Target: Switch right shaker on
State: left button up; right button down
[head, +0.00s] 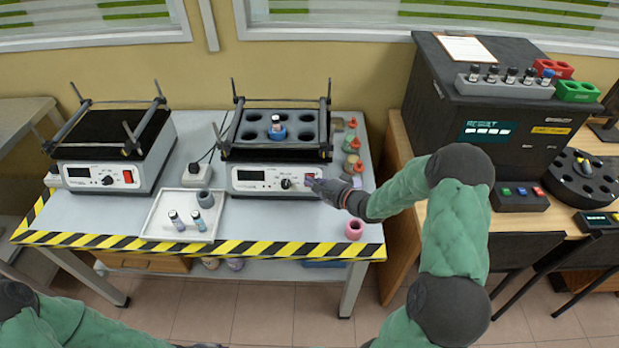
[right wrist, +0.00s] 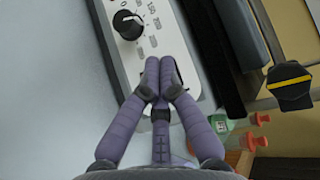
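The right shaker (head: 240,155) stands on the grey table, with a white front panel, dark display and black knob (head: 286,183). Its knob also shows in the right wrist view (right wrist: 128,25). My right gripper (head: 313,183) is at the right end of this panel. In the right wrist view its fingers (right wrist: 158,75) are together, tips at the panel beside the knob's printed scale, with nothing seen between them. The fingers hide the switch area; whether they touch it I cannot tell. Only part of my left arm shows at the lower left; its gripper is out of view.
The left shaker (head: 110,150) has a red switch (head: 127,176). A white tray (head: 160,228) with small vials lies in front. Several red-capped bottles (head: 350,161) stand right of the right shaker, close to my right gripper. A pink cup (head: 354,229) stands near the front edge.

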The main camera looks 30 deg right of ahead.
jog(key=shift+w, duration=0.1)
jog(key=shift+w+d+f+p, duration=0.15)
jog(key=shift+w+d+p, duration=0.05)
jog(key=shift+p, duration=0.15)
